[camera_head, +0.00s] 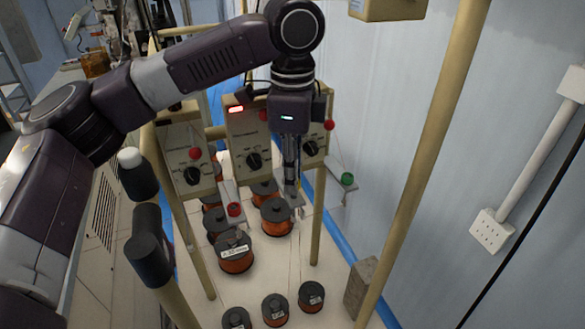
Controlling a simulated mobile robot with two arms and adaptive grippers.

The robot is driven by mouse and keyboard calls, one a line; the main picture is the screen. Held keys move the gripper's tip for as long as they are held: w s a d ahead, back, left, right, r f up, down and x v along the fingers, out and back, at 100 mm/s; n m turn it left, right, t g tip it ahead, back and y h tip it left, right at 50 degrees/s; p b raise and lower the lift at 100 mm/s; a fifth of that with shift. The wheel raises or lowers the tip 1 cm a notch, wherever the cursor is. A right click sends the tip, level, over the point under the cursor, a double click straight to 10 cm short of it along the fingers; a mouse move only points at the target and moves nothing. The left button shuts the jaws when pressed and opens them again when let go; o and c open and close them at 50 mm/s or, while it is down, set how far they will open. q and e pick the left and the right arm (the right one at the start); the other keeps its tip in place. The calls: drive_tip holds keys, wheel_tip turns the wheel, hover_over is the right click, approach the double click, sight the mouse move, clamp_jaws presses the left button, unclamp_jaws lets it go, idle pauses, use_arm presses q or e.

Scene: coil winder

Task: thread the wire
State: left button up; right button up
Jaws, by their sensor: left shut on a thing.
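My left gripper (294,203) points down in front of the coil winder's control boxes. Its fingers are shut on the thin wire (300,243), which is faint and runs near the fingertips above the spools. The exact grip point is too small to make out. Copper wire spools with black tops stand below, including a labelled one (235,252) and another (276,216) just below and left of the fingertips. A control box (247,140) with a dial and red light is behind the gripper. My right gripper is not in view.
Cream posts, one at right (425,160), frame the winder. A small plate carries a green knob (347,179); a red knob (234,210) is left. More spools (275,309) stand at the front. A grey block (360,288) stands near the wall. Pale floor is clear between spool rows.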

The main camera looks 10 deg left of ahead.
use_arm(q)
drive_tip(key=shift+s, duration=0.1)
drive_tip(key=shift+f, duration=1.05)
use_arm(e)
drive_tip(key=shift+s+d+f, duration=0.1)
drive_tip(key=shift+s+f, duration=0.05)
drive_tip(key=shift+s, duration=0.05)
use_arm(q)
drive_tip(key=o, duration=0.8)
drive_tip(key=shift+c, duration=0.2)
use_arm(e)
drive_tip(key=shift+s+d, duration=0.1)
